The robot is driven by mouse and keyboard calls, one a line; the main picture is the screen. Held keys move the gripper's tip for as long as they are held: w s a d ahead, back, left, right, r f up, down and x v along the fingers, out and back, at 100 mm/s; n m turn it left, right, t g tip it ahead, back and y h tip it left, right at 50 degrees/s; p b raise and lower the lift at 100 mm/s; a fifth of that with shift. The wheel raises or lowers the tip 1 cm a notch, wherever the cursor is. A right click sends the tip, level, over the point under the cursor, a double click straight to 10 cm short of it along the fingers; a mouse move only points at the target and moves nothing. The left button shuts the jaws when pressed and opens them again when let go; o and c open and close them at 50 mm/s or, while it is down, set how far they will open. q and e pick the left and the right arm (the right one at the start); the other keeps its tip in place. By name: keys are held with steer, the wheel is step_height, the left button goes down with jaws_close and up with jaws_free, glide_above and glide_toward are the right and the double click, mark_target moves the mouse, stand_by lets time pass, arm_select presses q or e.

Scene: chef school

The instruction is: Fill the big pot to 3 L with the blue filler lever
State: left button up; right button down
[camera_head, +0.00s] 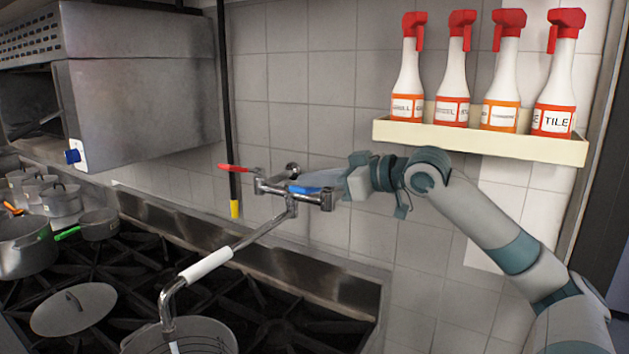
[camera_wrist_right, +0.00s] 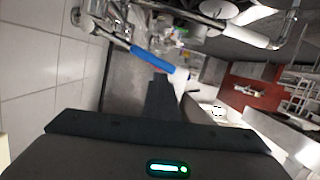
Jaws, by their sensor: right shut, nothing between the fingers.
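The blue filler lever (camera_head: 306,190) sits on the wall-mounted chrome filler tap, right of its red lever (camera_head: 235,168). The blue lever also shows in the right wrist view (camera_wrist_right: 152,60). The tap's jointed arm with a white sleeve (camera_head: 206,265) reaches down over the big pot (camera_head: 228,343), cut off by the bottom edge. Its spout points into the pot; the water level cannot be read. My right gripper (camera_head: 332,183) is shut and empty, close to the blue lever's right end; I cannot tell whether they touch. My left gripper is out of view.
Red-topped spray bottles (camera_head: 453,75) stand on a wall shelf (camera_head: 480,140) above my right arm. A lid (camera_head: 73,309) lies on the black stove grates. Several pots (camera_head: 27,245) stand at the left. A metal hood box (camera_head: 140,110) hangs at the upper left.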

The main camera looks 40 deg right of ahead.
steer(key=b+v, duration=0.5)
steer(key=v, duration=0.5)
steer(key=shift+d, duration=0.1)
stand_by(0.6)
